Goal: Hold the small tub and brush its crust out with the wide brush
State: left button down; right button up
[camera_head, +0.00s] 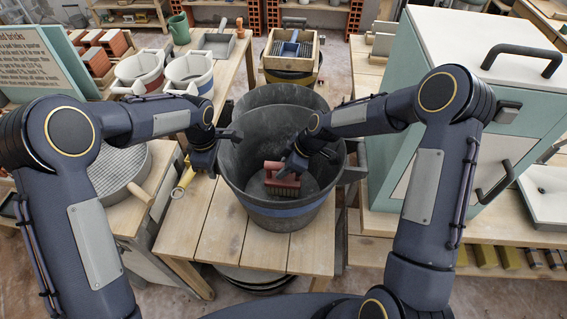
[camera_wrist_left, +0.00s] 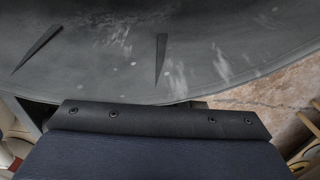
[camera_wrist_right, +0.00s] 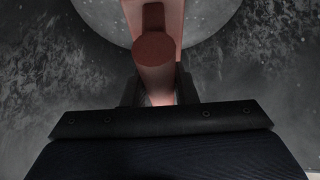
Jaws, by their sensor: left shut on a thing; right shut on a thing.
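The dark grey tub (camera_head: 318,190) with a blue band stands upright on the wooden table. My left gripper (camera_head: 230,134) is shut on the tub's left rim; the tub's grey wall (camera_wrist_left: 110,75) fills much of the left wrist view. My right gripper (camera_head: 292,163) reaches inside the tub, shut on the red wide brush (camera_head: 281,168). The brush's bristles point down near the tub floor; whether they touch is unclear. The brush's red handle (camera_wrist_right: 165,52) shows in the right wrist view. Pale, patchy crust (camera_wrist_right: 70,75) marks the grey inner surface there.
A tray with a blue-handled tool (camera_head: 290,48) stands behind the tub. Two white buckets (camera_head: 190,72) and a round sieve (camera_head: 118,168) are at left. A teal cabinet (camera_head: 400,55) stands close on the right. The table's front planks (camera_head: 235,235) are clear.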

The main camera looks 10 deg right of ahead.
aim_at(272, 165)
pick_arm(q)
jog(key=shift+w+a+r, duration=0.1)
jog(key=shift+w+a, duration=0.1)
jog(key=shift+a, duration=0.15)
pick_arm(e)
jog(key=shift+w+d+r, duration=0.1)
jog(key=shift+w+d, duration=0.1)
jog(key=shift+d, duration=0.1)
